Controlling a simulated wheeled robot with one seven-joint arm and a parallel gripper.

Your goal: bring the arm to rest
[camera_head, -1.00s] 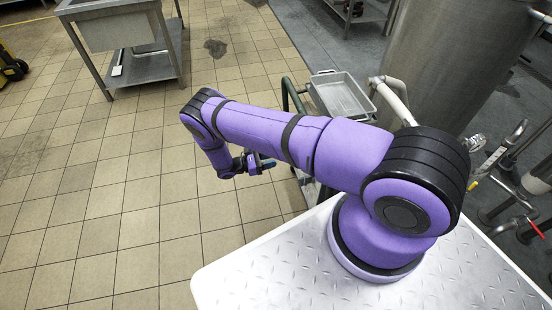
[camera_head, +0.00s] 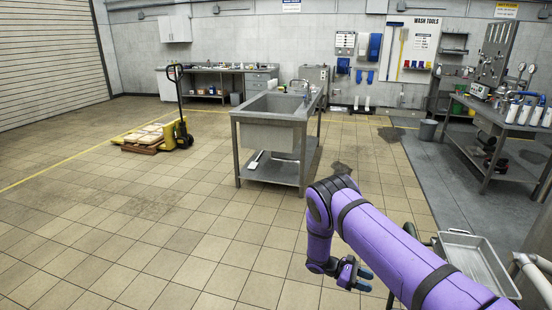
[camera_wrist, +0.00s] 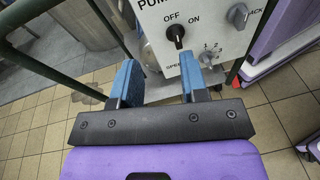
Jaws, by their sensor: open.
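My purple arm reaches from the lower right of the head view, bent at the elbow, with the forearm hanging down. My gripper (camera_head: 362,274) is at its end, low over the tiled floor. In the wrist view my gripper (camera_wrist: 160,82) is open, with two blue-padded fingers apart and nothing between them. Beyond the fingers is a white control panel (camera_wrist: 214,25) with an OFF/ON knob (camera_wrist: 177,36), a speed knob (camera_wrist: 209,56) and a jack knob (camera_wrist: 238,15). The fingers look close in front of the panel; I cannot tell whether they touch it.
A metal tray (camera_head: 475,262) on a green-framed cart stands right of my forearm. Dark green tubes (camera_wrist: 62,82) run beside the gripper. A steel sink table (camera_head: 272,133) stands ahead, with a yellow pallet jack (camera_head: 183,134) beyond to the left. The tiled floor at left is open.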

